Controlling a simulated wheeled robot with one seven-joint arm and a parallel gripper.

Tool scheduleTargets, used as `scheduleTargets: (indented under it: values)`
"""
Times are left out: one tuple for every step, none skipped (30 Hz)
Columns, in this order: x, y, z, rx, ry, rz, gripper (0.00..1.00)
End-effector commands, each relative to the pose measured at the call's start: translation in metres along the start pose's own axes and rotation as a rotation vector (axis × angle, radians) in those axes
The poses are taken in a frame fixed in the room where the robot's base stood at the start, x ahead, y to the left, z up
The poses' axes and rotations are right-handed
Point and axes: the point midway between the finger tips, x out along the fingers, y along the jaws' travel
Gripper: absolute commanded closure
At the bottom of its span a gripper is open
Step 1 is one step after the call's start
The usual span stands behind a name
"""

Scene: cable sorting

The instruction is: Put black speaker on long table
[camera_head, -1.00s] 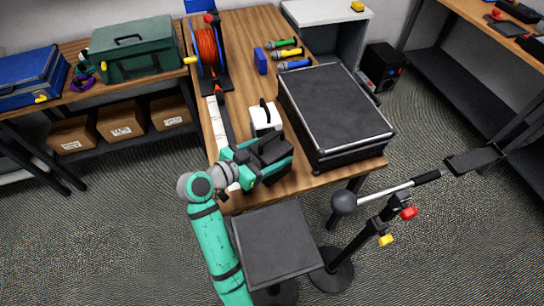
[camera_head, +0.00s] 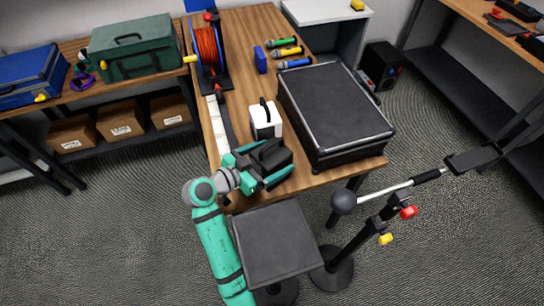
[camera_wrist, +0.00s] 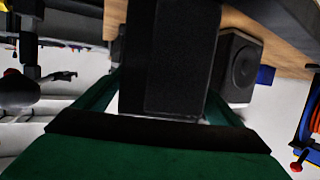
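The black speaker (camera_head: 271,154) is between the teal fingers of my gripper (camera_head: 268,167), at the near end of the long wooden table (camera_head: 240,25). In the wrist view the black speaker (camera_wrist: 178,60) fills the middle, with the green fingers closed in on both sides of it. I cannot tell whether its base touches the tabletop. A white speaker (camera_head: 266,121) with a black handle stands on the table just beyond it. The wrist view shows the white speaker's dark front (camera_wrist: 238,62) to the right of the held one.
A large black case (camera_head: 335,110) covers the table's right side. A dark square stand (camera_head: 275,245) and a tripod-like stand (camera_head: 375,225) are before the near edge.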

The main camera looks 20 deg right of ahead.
Motion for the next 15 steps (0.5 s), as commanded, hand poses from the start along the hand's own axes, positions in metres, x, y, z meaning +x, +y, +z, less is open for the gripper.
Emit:
scheduleTargets:
  values:
    - [0.000,0.000,0.000,0.000,0.000,0.000,0.11]
    - [0.000,0.000,0.000,0.000,0.000,0.000,0.11]
    - [-0.001,0.000,-0.001,0.001,0.000,0.000,0.11]
    - [-0.001,0.000,-0.002,0.001,0.000,-0.001,0.11]
    - [-0.003,-0.001,-0.003,0.000,0.000,-0.001,0.11]
    - [-0.006,-0.001,-0.002,0.000,0.000,-0.001,0.11]
    - [-0.009,-0.001,-0.002,-0.001,0.000,-0.001,0.11]
    - [-0.013,-0.001,-0.002,-0.001,0.001,-0.002,0.11]
    - [-0.019,-0.001,-0.002,-0.001,0.001,-0.003,0.11]
    - [-0.024,-0.001,-0.002,-0.001,0.000,-0.002,0.11]
    - [-0.030,-0.001,-0.002,0.000,0.000,-0.003,0.11]
    - [-0.038,-0.001,-0.002,0.000,0.000,-0.004,0.11]
    - [-0.044,-0.001,-0.002,0.000,0.001,-0.004,0.11]
    - [-0.051,-0.001,-0.002,-0.001,0.001,-0.003,0.11]
    - [-0.059,-0.001,-0.002,-0.001,0.000,-0.005,0.11]
